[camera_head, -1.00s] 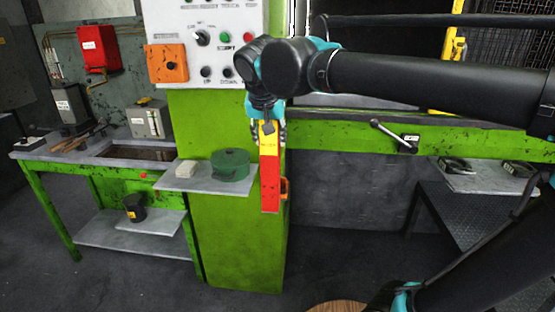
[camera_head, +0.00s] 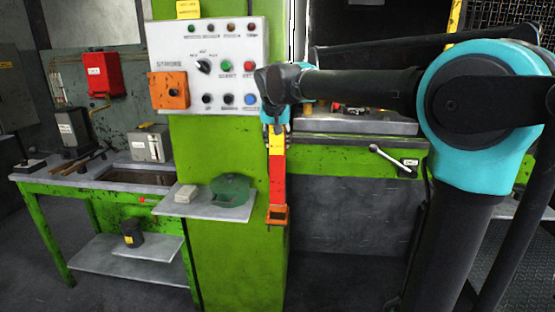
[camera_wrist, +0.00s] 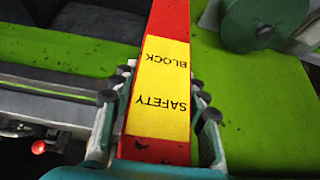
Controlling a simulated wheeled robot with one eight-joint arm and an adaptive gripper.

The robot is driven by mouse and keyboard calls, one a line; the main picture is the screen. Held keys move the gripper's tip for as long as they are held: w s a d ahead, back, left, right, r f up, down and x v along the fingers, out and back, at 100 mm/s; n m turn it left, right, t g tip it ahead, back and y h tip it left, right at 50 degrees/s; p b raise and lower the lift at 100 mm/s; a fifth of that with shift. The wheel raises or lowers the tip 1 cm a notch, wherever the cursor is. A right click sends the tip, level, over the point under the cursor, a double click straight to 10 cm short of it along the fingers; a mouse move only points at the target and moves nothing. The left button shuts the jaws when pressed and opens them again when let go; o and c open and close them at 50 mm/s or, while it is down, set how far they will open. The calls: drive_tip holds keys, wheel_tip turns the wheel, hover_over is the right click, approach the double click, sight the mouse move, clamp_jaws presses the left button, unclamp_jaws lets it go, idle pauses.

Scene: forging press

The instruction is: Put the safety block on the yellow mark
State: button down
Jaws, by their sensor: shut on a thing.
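The safety block (camera_head: 278,178) is a long red bar with a yellow label, upright in front of the green press column. My gripper (camera_head: 275,124) is shut on its upper part, from above. In the wrist view, the fingers of my gripper (camera_wrist: 157,95) press on both sides of the block (camera_wrist: 166,68), at the "SAFETY BLOCK" label. An orange bracket (camera_head: 277,216) is at the block's lower end; I cannot tell whether the block still sits in it. I cannot make out the yellow mark in either view.
A control panel (camera_head: 212,66) is above and left of the block. A small shelf (camera_head: 205,204) with a green round object (camera_head: 232,190) is close on the left. The grey press bed (camera_head: 350,124) and a lever (camera_head: 392,160) are to the right.

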sight(277, 152)
drive_tip(key=shift+f, duration=2.2)
drive_tip(key=shift+w+f, duration=0.2)
drive_tip(key=shift+f, duration=1)
drive_tip(key=c, duration=0.8)
unclamp_jaws()
drive_tip(key=v, duration=1.7)
drive_tip(key=shift+w+d+r, duration=0.1)
drive_tip(key=shift+w+r, duration=0.05)
drive_tip(key=shift+r, duration=0.15)
